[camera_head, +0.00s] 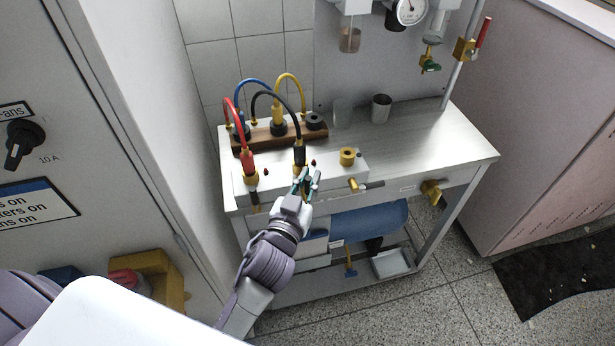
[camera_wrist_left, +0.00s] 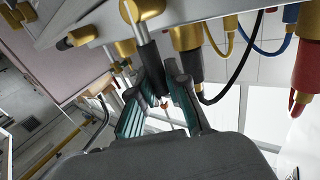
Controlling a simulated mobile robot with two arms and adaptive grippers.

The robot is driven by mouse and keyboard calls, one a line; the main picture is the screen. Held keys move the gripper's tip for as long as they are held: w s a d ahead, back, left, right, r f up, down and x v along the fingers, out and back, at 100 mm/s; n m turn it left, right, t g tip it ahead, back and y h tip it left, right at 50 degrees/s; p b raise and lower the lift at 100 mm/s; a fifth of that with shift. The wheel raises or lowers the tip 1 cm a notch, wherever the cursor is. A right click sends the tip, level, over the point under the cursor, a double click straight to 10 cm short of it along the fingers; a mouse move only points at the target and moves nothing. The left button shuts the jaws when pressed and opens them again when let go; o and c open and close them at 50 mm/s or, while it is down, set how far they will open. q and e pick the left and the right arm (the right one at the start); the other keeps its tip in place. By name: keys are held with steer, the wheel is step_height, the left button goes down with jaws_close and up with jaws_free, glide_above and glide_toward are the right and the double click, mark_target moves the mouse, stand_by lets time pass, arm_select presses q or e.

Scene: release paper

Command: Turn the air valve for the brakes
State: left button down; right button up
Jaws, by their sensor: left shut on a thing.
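A white valve block (camera_head: 328,166) sits at the front of a steel bench, with brass valves along its front edge. My left gripper (camera_head: 308,184) is at the middle of this front, just below the black hose's brass fitting. In the left wrist view its teal-padded fingers (camera_wrist_left: 162,92) are shut around the black handle (camera_wrist_left: 150,58) of a brass valve (camera_wrist_left: 143,10). This handle is mostly hidden by the fingers in the head view. Another valve (camera_head: 358,186) to the right has its handle pointing right. A valve with a black handle (camera_head: 254,197) hangs down at the left.
Red (camera_head: 229,113), blue, yellow and black hoses loop above the block. Two cups (camera_head: 381,108) stand behind on the steel bench top (camera_head: 425,135). A grey cabinet (camera_head: 120,110) stands close on the left. Another brass valve (camera_head: 432,190) is at the bench's right front.

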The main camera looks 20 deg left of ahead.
arm_select(q)
steer(key=d+m+g+p, duration=0.1)
steer(key=p, duration=0.2)
steer(key=w+d+m+g+p, duration=0.1)
steer(key=m+p, duration=0.1)
steer(key=p, duration=0.1)
steer(key=w+f+m+g+y+p, duration=0.1)
steer(key=p, duration=0.2)
steer(key=shift+d+m+p, duration=0.4)
steer(key=shift+f+g, duration=0.1)
steer(key=shift+g, duration=0.2)
steer(key=c, duration=1.1)
jaws_free()
steer(key=shift+c, duration=0.2)
